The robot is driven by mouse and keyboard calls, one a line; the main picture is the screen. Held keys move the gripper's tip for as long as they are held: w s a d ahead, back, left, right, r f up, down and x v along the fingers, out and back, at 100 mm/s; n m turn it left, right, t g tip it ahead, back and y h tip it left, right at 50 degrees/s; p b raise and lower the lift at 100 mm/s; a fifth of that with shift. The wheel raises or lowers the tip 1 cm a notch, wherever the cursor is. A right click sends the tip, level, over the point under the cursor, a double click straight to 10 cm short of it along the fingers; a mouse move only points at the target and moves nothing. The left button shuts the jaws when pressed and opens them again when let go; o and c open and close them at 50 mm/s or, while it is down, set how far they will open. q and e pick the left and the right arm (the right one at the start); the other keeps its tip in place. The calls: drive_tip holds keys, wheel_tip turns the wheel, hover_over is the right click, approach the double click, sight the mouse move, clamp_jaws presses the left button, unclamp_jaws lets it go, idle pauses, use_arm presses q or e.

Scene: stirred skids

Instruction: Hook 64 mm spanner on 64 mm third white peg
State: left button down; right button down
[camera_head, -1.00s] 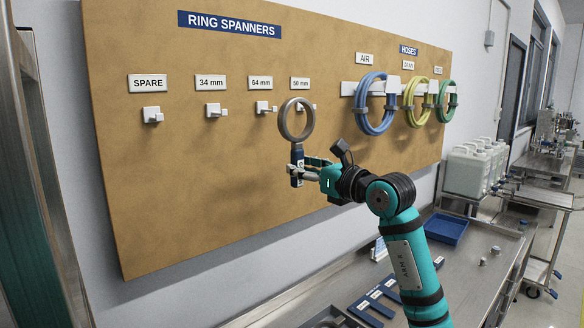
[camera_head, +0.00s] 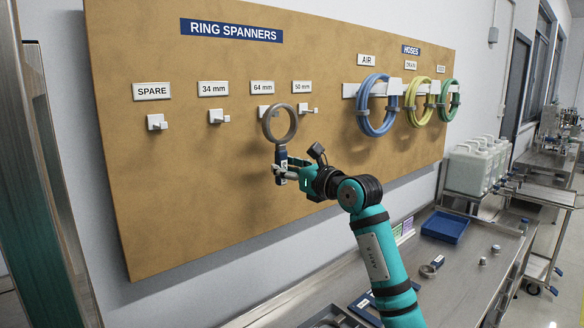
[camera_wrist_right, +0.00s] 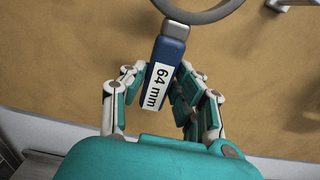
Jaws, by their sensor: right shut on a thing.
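My right gripper (camera_head: 281,172) is shut on the blue handle of the 64 mm spanner (camera_head: 280,125). The spanner is upright with its grey ring on top. In the right wrist view the handle (camera_wrist_right: 165,75) shows a white "64 mm" label between the fingers (camera_wrist_right: 160,88). In the head view the ring stands in front of the 64 mm peg (camera_head: 264,112), which is white and partly covered by the ring's left side. I cannot tell whether ring and peg touch. The 64 mm sign (camera_head: 262,87) is above the peg. My left gripper is not in view.
The brown board (camera_head: 200,190) also carries the spare peg (camera_head: 156,122), the 34 mm peg (camera_head: 218,116) and the 50 mm peg (camera_head: 306,109), all bare. Blue, yellow and green hoses hang at right. Below is a steel bench with a blue tray (camera_head: 445,226).

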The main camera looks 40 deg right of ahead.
drive_tip(key=shift+w+r, duration=0.1)
drive_tip(key=shift+w, duration=0.5)
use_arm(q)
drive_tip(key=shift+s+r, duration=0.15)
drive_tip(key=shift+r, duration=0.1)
use_arm(e)
drive_tip(key=w, duration=0.1)
drive_tip(key=w+f, duration=0.1)
drive_tip(key=w, duration=0.1)
drive_tip(key=shift+w+a+f, duration=0.15)
drive_tip(key=shift+w+f, duration=0.1)
drive_tip(key=shift+f, duration=0.1)
drive_tip(key=c, duration=0.9)
unclamp_jaws()
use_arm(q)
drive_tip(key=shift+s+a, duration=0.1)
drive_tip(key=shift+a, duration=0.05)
